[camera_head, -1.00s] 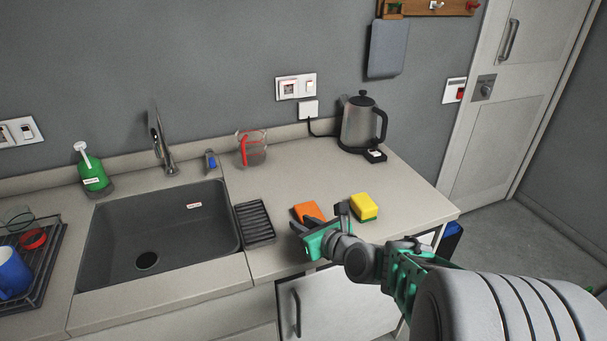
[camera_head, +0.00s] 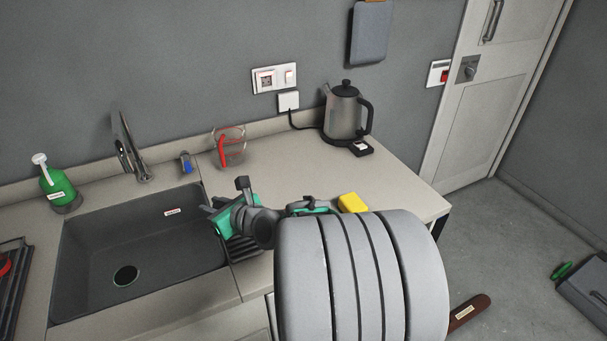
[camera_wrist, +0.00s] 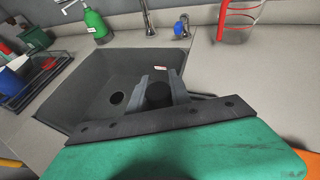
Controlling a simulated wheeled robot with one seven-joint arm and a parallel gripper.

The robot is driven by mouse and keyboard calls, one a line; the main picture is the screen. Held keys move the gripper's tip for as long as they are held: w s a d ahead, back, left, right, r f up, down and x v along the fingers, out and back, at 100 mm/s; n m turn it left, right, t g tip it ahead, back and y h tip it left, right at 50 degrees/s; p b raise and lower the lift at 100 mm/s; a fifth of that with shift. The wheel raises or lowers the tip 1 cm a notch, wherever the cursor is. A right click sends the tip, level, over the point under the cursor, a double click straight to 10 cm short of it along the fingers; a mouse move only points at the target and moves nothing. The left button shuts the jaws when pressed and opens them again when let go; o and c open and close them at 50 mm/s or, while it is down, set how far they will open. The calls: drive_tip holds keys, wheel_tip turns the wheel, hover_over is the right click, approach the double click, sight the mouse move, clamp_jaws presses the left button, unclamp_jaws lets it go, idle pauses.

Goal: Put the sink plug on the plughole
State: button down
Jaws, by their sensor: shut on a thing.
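The plughole (camera_head: 125,275) is a dark round hole in the floor of the grey sink (camera_head: 180,255). My gripper (camera_head: 212,212) is over the sink's right edge and the black drying rack (camera_head: 243,250), to the right of the plughole. In the wrist view my gripper (camera_wrist: 162,80) is shut on a dark round thing, which looks like the sink plug (camera_wrist: 158,96). In the head view the plug is hidden or too small to tell.
The tap (camera_head: 128,155), green soap bottle (camera_head: 57,185) and red-handled measuring jug (camera_head: 230,148) stand behind the sink. A yellow sponge (camera_head: 352,203) and a kettle (camera_head: 345,112) are on the right counter. A dish rack (camera_wrist: 35,78) stands left of the sink, which looks empty.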

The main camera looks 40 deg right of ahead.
drive_tip(key=s+d+r+m+h+p, duration=0.25)
drive_tip(key=s+d, duration=0.25)
drive_tip(key=d, duration=0.4)
drive_tip(key=s+d+r+m+h+p, duration=0.25)
drive_tip(key=s+d+r, duration=0.2)
drive_tip(key=d, duration=0.45)
hover_over(298, 186)
drive_tip(key=shift+g+h, duration=0.3)
drive_tip(key=shift+h, duration=0.1)
drive_tip(key=f, duration=1)
drive_tip(key=shift+s+a+f, duration=0.15)
drive_tip(key=shift+s, duration=0.05)
wheel_tip(298, 186, down, 3)
drive_tip(key=shift+w+r+p, duration=0.1)
drive_tip(key=shift+r+p, duration=0.05)
drive_tip(key=shift+p, duration=0.2)
drive_tip(key=shift+f, duration=0.3)
drive_tip(key=shift+f, duration=0.1)
drive_tip(key=shift+f, duration=0.2)
drive_tip(key=c, duration=1.2)
unclamp_jaws()
drive_tip(key=shift+r, duration=0.1)
